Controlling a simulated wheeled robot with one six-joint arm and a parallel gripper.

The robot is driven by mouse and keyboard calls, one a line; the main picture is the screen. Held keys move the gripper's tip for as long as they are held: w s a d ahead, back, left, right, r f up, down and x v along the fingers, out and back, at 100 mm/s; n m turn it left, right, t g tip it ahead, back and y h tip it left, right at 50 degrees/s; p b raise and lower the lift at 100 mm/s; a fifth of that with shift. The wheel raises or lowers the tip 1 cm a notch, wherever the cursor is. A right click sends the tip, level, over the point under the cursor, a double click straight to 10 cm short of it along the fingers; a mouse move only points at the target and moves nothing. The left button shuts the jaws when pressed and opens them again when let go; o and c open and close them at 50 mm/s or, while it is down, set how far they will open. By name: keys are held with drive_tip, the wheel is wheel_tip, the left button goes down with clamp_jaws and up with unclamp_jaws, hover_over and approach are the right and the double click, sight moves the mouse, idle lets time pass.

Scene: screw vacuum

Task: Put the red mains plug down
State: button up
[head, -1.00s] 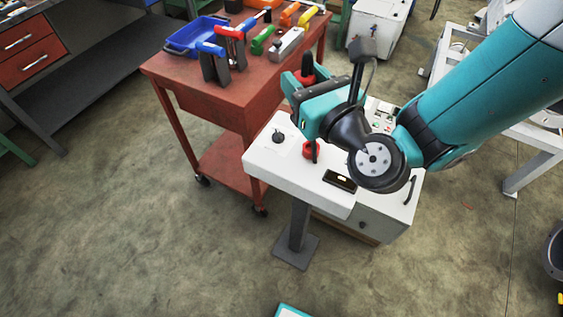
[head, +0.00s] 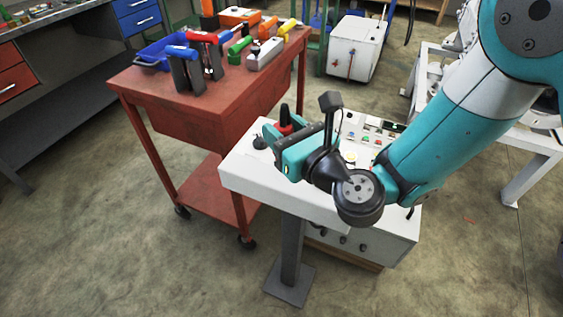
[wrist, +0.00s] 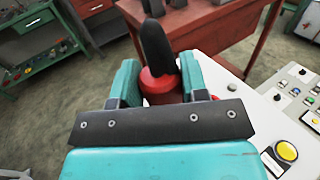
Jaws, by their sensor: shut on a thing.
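The red mains plug (wrist: 158,84) with its black upper part is between the two teal fingers of my gripper (wrist: 160,78) in the wrist view. My gripper is shut on it. In the head view the plug (head: 285,126) shows at the left of my gripper (head: 284,140), above the white console (head: 240,180). The black part points up. Whether the plug's underside touches the console top is hidden by my gripper.
The white console carries buttons and a panel (head: 375,128) behind my gripper. A dark knob (head: 260,142) sits at its left. A red trolley (head: 225,88) with a blue tray (head: 165,55) and tools stands behind left. Open floor lies in front.

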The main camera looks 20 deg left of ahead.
drive_tip(key=shift+f+b, duration=1.95)
drive_tip(key=shift+f, duration=0.25)
drive_tip(key=shift+f, duration=0.2)
drive_tip(key=o, duration=1.1)
drive_tip(key=shift+r, duration=0.2)
